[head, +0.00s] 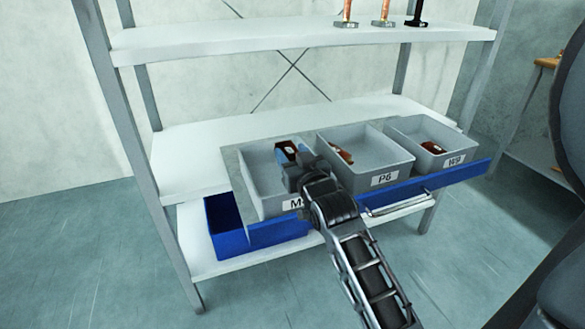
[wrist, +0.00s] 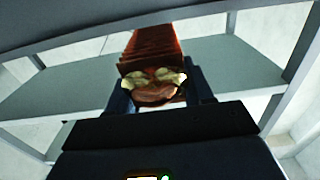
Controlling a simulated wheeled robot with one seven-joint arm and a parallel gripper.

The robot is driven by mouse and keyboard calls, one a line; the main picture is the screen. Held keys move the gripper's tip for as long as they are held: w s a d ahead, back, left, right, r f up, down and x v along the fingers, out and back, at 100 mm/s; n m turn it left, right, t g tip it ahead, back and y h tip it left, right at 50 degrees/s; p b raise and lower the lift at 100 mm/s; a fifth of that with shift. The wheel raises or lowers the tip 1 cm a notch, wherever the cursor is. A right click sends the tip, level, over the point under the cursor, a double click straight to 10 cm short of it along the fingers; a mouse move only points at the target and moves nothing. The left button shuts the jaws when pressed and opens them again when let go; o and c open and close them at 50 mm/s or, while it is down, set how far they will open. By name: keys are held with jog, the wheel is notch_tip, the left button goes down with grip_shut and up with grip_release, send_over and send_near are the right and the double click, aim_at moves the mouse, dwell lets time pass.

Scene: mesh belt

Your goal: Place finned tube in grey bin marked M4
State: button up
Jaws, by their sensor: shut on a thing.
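My gripper (head: 291,157) is shut on the finned tube, a reddish-brown ribbed piece. The tube shows best in the wrist view (wrist: 150,55), between the two fingers, pointing away from the palm. In the head view only a small brown part of it shows, past the fingers. The grey bin at the left (head: 239,171) has a label starting with "M"; my arm hides the rest of it. My gripper and the tube are over the back right part of this bin. I cannot tell how high above its floor they are.
A grey bin marked P6 (head: 337,176) and one marked W9 (head: 433,164) stand to the right, each with brown parts inside. A blue drawer (head: 229,228) with a metal handle is below. The upper shelf (head: 230,43) holds copper and black upright pieces.

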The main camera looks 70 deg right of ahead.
jog(key=shift+f, duration=1.65)
jog(key=shift+f+b, duration=0.2)
jog(key=shift+b, duration=0.15)
jog(key=o, duration=1.3)
